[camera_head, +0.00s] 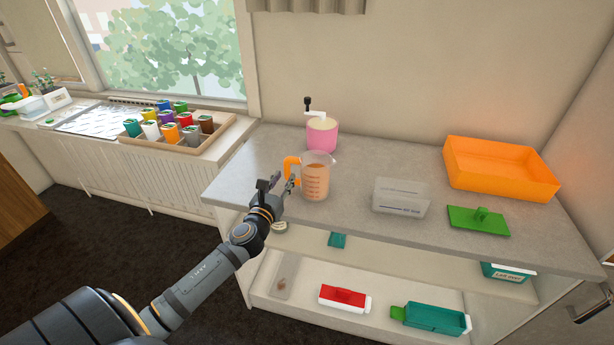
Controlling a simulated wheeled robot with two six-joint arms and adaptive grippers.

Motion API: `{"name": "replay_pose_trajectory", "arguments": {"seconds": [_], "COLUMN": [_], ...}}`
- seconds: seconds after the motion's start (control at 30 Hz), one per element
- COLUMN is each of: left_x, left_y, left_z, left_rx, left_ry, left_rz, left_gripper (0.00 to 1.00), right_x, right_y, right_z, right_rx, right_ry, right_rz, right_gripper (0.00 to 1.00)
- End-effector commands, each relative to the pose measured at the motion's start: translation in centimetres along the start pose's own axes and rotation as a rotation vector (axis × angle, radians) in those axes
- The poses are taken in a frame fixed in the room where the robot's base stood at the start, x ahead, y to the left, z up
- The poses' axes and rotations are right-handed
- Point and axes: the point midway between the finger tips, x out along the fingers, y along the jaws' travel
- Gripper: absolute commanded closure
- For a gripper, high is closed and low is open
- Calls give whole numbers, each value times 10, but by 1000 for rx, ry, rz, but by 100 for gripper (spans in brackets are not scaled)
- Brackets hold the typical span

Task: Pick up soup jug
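My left gripper (284,181) is at the jug's left side, just below and in front of the handle. Its fingers look apart, with nothing seen between them. I cannot tell whether a fingertip touches the handle. My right gripper is not in view.
A pink pot with a crank (321,135) stands behind the jug. A shelf below holds a red box (343,297) and a teal box (432,318).

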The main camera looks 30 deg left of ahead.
Motion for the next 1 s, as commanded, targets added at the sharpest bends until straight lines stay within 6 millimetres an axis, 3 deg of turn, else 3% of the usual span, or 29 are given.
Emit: {"name": "replay_pose_trajectory", "arguments": {"seconds": [0.2,0.47,0.7,1.0], "left_x": [34,38,38,38], "left_y": [1,1,1,1], "left_z": [4,2,2,2], "left_rx": [-3,-1,-1,-1], "left_ry": [-2,-1,-1,0], "left_rz": [1,0,0,0], "left_gripper": [69,69,100,100], "right_x": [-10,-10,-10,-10], "right_y": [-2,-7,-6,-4], "right_z": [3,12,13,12], "right_rx": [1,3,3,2], "right_ry": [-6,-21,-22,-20], "right_rz": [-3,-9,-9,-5], "right_gripper": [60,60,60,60]}}
